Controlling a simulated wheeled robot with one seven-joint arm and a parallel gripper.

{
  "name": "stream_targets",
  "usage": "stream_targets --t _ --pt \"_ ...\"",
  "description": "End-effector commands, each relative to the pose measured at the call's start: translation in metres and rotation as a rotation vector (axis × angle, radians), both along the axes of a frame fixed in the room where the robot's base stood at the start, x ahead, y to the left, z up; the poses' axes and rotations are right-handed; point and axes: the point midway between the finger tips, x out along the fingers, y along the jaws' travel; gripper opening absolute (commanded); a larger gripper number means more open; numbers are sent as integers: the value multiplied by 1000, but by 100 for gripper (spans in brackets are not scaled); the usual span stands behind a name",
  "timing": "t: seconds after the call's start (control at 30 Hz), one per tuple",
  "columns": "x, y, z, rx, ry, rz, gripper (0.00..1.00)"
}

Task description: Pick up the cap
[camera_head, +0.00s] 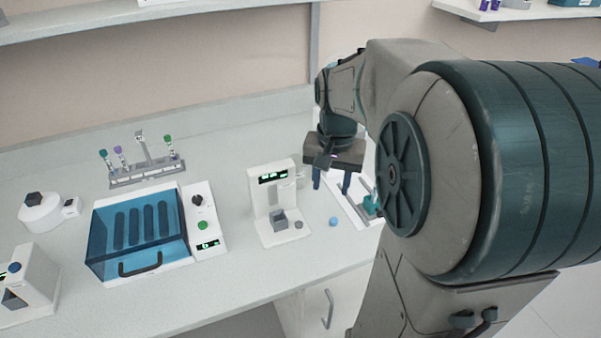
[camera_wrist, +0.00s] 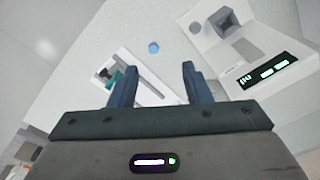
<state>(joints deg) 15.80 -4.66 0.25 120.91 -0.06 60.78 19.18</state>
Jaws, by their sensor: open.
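A small round blue cap (camera_head: 333,222) lies on the white bench, right of a white device with a green display. It also shows in the wrist view (camera_wrist: 154,47), beyond the fingertips and between their lines. My gripper (camera_head: 331,185) is above the bench, behind the cap in the head view, with its fingers pointing down. In the wrist view my gripper (camera_wrist: 155,75) is open with nothing between its fingers. The fingers are apart from the cap.
The white device (camera_head: 270,200) stands close left of the cap. A white tray (camera_head: 352,205) with a teal item (camera_head: 371,205) lies to the right. A blue-lidded box (camera_head: 140,235), a tube rack (camera_head: 147,174) and other devices stand further left.

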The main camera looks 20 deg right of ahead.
Motion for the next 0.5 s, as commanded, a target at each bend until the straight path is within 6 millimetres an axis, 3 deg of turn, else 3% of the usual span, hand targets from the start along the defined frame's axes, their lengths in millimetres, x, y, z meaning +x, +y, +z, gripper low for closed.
stream_targets --t 0.1,0.27,0.5 --pt "14 -20 -4 12 32 -94 44" --pt "22 -30 -10 19 49 -147 44" --pt "22 -29 -53 20 55 -148 44"
